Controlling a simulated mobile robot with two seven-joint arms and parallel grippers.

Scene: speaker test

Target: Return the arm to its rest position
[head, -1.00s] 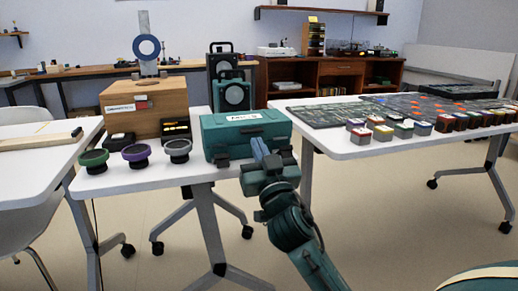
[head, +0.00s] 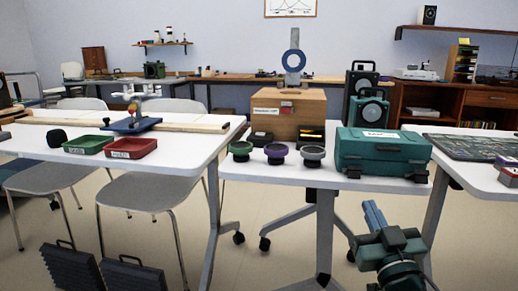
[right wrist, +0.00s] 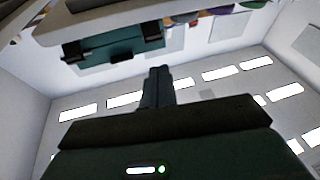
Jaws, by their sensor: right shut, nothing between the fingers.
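My right gripper (head: 371,208) is shut and empty. In the head view it shows at the lower right, pointing up, below the front edge of the middle white table (head: 255,168). It appears clear of the teal case (head: 382,155) on that table. In the right wrist view the shut fingers (right wrist: 158,73) point up the picture, and the teal case (right wrist: 115,42) shows at the top, apart from them. My left gripper is in neither view.
Three lens-like pieces, green (head: 241,150), purple (head: 276,153) and grey (head: 313,155), stand near the table's front edge. A wooden box (head: 289,112) and dark speakers (head: 369,108) stand behind. Left, another table holds a green tray (head: 87,144) and a red tray (head: 130,148).

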